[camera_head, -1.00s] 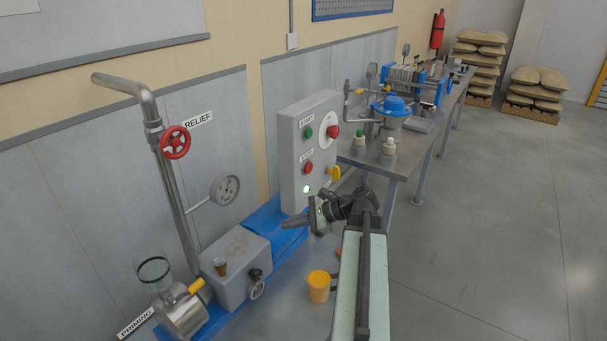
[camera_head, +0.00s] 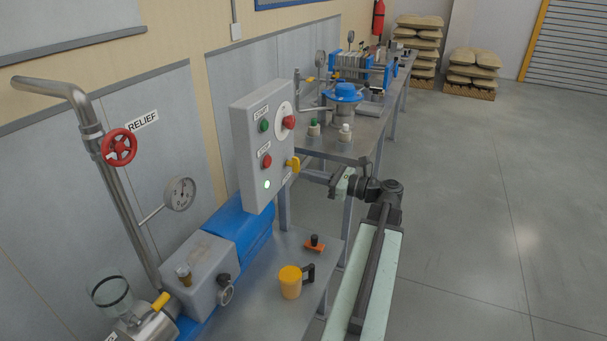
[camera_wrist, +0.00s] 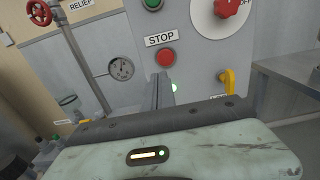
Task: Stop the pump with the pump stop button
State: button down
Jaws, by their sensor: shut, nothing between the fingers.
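The grey control box (camera_head: 244,150) stands upright beside the pump. Its red stop button (camera_head: 266,161) sits under a STOP label, below the green start button (camera_head: 264,126). In the wrist view the stop button (camera_wrist: 166,57) is straight ahead, just above the tip of my gripper (camera_wrist: 163,82). A gap between tip and button shows in the head view, where my gripper (camera_head: 338,180) is right of the box. The fingers are shut and empty. A green lamp (camera_head: 267,184) is lit below the stop button.
A red rotary switch (camera_head: 289,122) and a yellow lever (camera_head: 292,164) stick out from the box near the stop button. A yellow cup (camera_head: 290,282) stands on the low bench. A steel table (camera_head: 345,150) with bottles is behind. Open floor lies right.

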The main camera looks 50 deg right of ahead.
aim_at(267, 165)
jog(key=x, duration=1.1)
